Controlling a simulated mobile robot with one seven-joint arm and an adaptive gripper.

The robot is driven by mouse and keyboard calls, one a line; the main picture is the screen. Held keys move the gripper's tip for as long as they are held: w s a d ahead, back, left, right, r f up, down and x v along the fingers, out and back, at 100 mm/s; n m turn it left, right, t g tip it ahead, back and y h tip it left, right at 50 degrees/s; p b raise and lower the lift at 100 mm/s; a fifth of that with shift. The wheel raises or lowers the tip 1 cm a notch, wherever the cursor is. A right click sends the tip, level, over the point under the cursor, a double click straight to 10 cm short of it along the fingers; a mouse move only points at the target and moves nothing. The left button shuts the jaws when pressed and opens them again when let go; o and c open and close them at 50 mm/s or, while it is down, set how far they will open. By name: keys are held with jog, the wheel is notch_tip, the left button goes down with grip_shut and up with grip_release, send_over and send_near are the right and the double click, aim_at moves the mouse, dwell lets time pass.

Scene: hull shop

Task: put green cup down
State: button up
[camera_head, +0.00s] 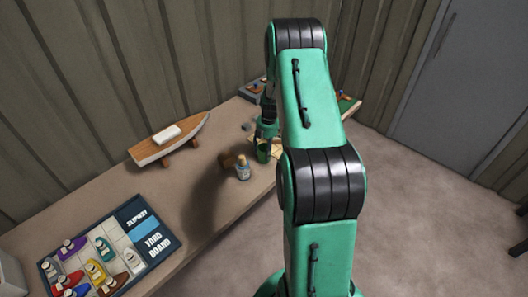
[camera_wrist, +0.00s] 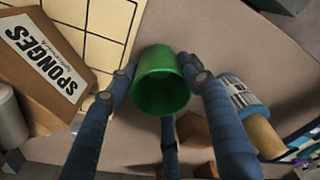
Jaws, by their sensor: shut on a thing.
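The green cup (camera_head: 263,153) is at my gripper (camera_head: 266,133), near the front edge of the bench. In the wrist view the green cup (camera_wrist: 162,83) sits between the blue fingers of my gripper (camera_wrist: 162,88), with one finger on each side and another below. My gripper is shut on it. I look partly into its open mouth. I cannot tell whether its base touches the bench or hangs just above it.
A bottle (camera_head: 243,170) stands close left of the cup; the wrist view shows it too (camera_wrist: 242,100). A sponges box (camera_wrist: 45,60) and a cream gridded surface (camera_wrist: 100,25) are near. A boat model (camera_head: 165,145) and yard board (camera_head: 158,258) lie left. Bare bench lies between.

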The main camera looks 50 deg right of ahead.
jog(key=shift+f, duration=0.1)
jog(key=o, duration=1.2)
jog(key=r, duration=0.4)
jog(key=r+p, duration=0.1)
jog(key=r, duration=0.3)
jog(key=d+r, duration=0.1)
jog(key=r, duration=0.3)
jog(key=shift+s+r, duration=0.1)
jog(key=shift+s, duration=0.25)
